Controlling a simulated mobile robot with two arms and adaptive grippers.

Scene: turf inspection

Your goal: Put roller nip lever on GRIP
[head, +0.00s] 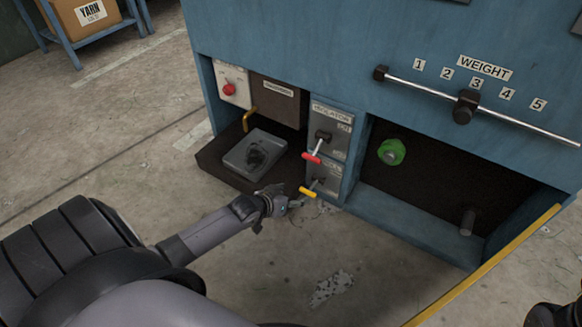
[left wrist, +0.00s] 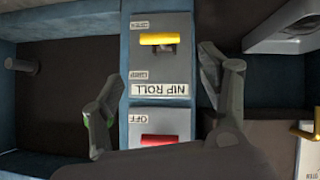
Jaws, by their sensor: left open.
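The roller nip lever has a yellow handle (head: 308,192) on the grey NIP ROLL panel (head: 327,178), low on the blue machine. In the left wrist view, which is upside down, the yellow handle (left wrist: 160,39) lies nearer the OPEN label (left wrist: 140,24) than the GRIP label (left wrist: 140,75). My left gripper (head: 285,201) is close to the handle's left in the head view. In the wrist view its fingers (left wrist: 163,78) are spread, with the panel showing between them and nothing held. Contact with the lever cannot be seen.
The red isolator lever (head: 311,157) is just above the nip panel. A grey tray (head: 236,158) and a bent yellow handle (head: 248,120) are to the left. A dark recess with a green knob (head: 391,152) is to the right. The floor in front is clear.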

